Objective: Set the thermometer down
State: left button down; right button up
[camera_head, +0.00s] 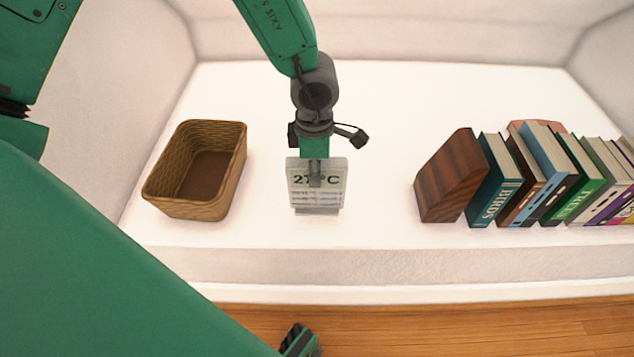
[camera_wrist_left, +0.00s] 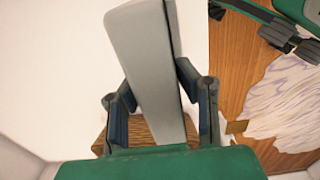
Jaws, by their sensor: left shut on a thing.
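The thermometer is a pale, upright slab with a "°C" reading on its front, and in the head view (camera_head: 318,199) it is over the white shelf surface, between the basket and the books. My left gripper (camera_head: 315,172) is shut on it from above and behind. In the left wrist view the thermometer (camera_wrist_left: 145,65) is a grey slab between the two dark fingers of my left gripper (camera_wrist_left: 155,82). I cannot tell whether its base touches the shelf. A dark end part of my right arm (camera_head: 299,341) shows at the bottom edge of the head view, its jaws unclear.
A woven basket (camera_head: 232,180) stands on the white shelf (camera_head: 380,225) at the left. A wooden bookend (camera_head: 447,180) and a row of leaning books (camera_head: 497,190) stand at the right. The shelf is bare on both sides of the thermometer. A wooden surface (camera_head: 450,325) lies below the front edge.

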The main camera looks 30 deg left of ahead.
pick_arm(q)
jog(key=f, duration=0.1)
jog(key=a+f+b, duration=0.1)
jog(key=f, duration=0.1)
jog(key=shift+f, duration=0.1)
jog(key=shift+a+f, duration=0.2)
jog(key=shift+a, duration=0.05)
jog(key=shift+a+r, duration=0.1)
jog(key=c, duration=1.5)
grip_release()
jog(key=shift+d, duration=0.25)
jog(key=o, duration=0.3)
jog(key=shift+d, duration=0.2)
jog(key=shift+d+r, duration=0.1)
jog(key=shift+d, duration=0.05)
jog(key=shift+a+r, duration=0.1)
jog(key=shift+a, duration=0.1)
notch_tip(320, 180, up, 11)
jog(key=p, duration=0.5)
jog(key=shift+d, duration=0.1)
jog(key=shift+r+p, duration=0.4)
jog(key=shift+a, duration=0.2)
pick_arm(e)
jog(key=r, duration=0.2)
jog(key=a+r, duration=0.1)
jog(key=r, duration=0.1)
jog(key=shift+r, duration=0.4)
